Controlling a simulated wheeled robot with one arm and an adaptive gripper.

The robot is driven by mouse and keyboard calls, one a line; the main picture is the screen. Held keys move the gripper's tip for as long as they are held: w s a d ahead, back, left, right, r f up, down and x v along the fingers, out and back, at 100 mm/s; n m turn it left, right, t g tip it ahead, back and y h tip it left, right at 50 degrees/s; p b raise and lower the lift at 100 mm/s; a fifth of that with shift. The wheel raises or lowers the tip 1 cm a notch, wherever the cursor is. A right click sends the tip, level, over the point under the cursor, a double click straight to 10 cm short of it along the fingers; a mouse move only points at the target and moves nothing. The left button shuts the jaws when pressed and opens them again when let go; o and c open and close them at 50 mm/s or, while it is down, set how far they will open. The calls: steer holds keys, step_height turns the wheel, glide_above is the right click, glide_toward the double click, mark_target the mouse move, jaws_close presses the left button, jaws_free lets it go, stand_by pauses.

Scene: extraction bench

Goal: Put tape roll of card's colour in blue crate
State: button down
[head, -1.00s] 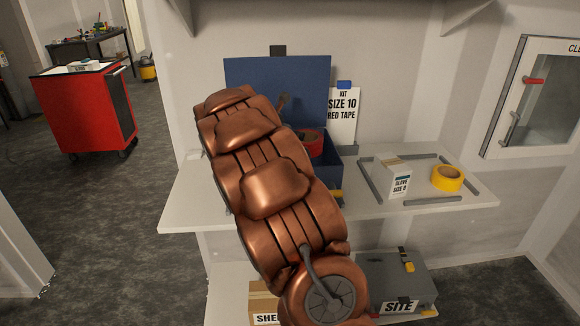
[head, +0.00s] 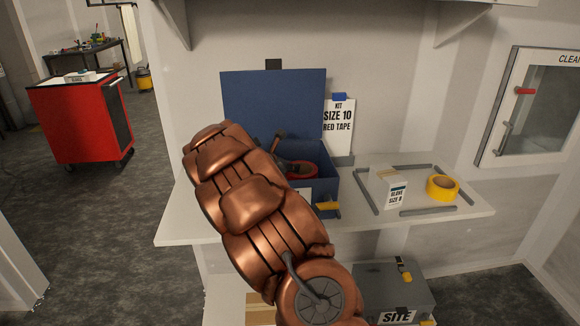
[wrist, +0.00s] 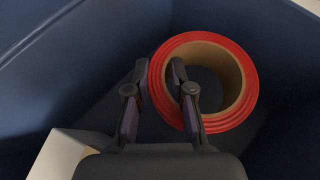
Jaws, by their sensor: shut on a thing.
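The card (head: 338,128) stands at the back of the shelf and reads "KIT SIZE 10 RED TAPE". The open blue crate (head: 327,190) is in front of it, its blue lid raised. My gripper (wrist: 158,76) is down in the crate, shut on the wall of the red tape roll (wrist: 246,108), one finger inside the ring and one outside. The red tape roll (head: 307,169) also shows inside the crate in the head view, partly hidden by my arm. I cannot tell whether it touches the crate's floor.
A white box (wrist: 62,158) shows at lower left in the wrist view. On the shelf to the right, a glove box marked size 8 (head: 390,188) and a yellow tape roll (head: 442,187) lie within grey strips. A grey "SITE" case (head: 395,287) stands below.

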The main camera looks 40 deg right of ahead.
steer(key=shift+f, duration=0.25)
